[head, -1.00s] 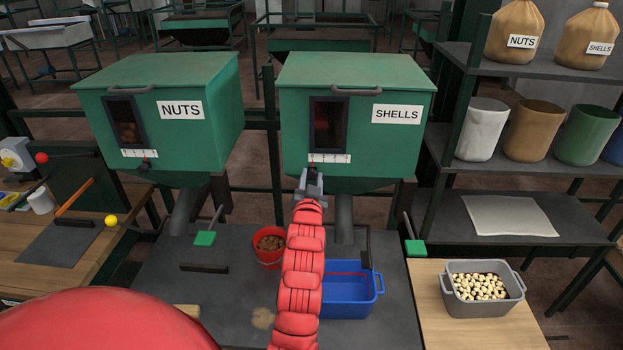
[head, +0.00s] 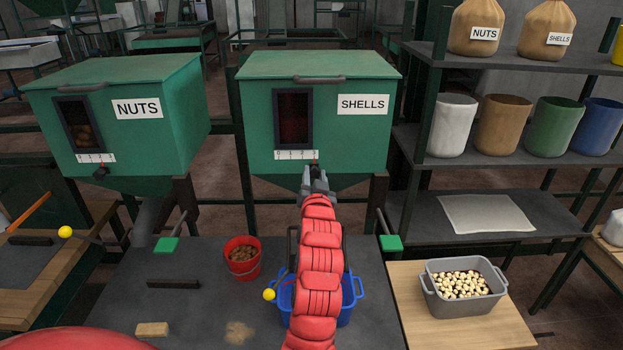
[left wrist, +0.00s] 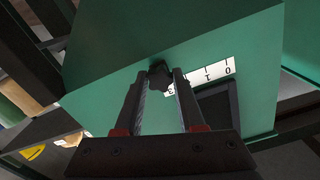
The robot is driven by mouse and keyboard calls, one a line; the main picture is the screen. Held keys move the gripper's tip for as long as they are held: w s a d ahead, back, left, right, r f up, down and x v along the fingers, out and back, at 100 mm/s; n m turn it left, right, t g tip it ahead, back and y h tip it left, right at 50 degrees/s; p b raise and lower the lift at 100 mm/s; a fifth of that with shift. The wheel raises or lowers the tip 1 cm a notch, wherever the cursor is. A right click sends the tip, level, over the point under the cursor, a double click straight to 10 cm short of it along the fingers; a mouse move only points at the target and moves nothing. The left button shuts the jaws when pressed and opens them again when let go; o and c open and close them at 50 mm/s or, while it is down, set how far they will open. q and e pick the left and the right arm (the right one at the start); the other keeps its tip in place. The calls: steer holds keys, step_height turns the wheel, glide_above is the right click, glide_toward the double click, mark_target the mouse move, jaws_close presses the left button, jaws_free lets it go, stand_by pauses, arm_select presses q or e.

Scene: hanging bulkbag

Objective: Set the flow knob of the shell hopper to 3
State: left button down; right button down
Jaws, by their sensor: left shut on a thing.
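The shell hopper (head: 258,110) is a green box with a SHELLS label, a dark window and a white scale (head: 290,155) marked 0 to 3. Its black flow knob (head: 316,167) is below the right end of the scale, at about the 3. My left gripper (head: 316,176) is shut on this knob from the front. In the left wrist view the knob (left wrist: 160,75) is between the fingertips, beside the 3 end of the scale (left wrist: 212,73). My right gripper is not in view.
The nuts hopper (head: 160,140) stands to the left with its own knob (head: 100,173). Below are a red bucket (head: 243,268) of nuts and a blue bin (head: 353,290), partly behind my arm. A grey bin (head: 470,303) of pale pieces is at right, near shelves (head: 415,150).

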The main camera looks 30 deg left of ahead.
arm_select(q)
steer(key=c, duration=0.8)
jaws_free()
steer(key=shift+d, duration=0.15)
steer(key=shift+o, duration=1.4)
steer(key=shift+w+d, duration=0.1)
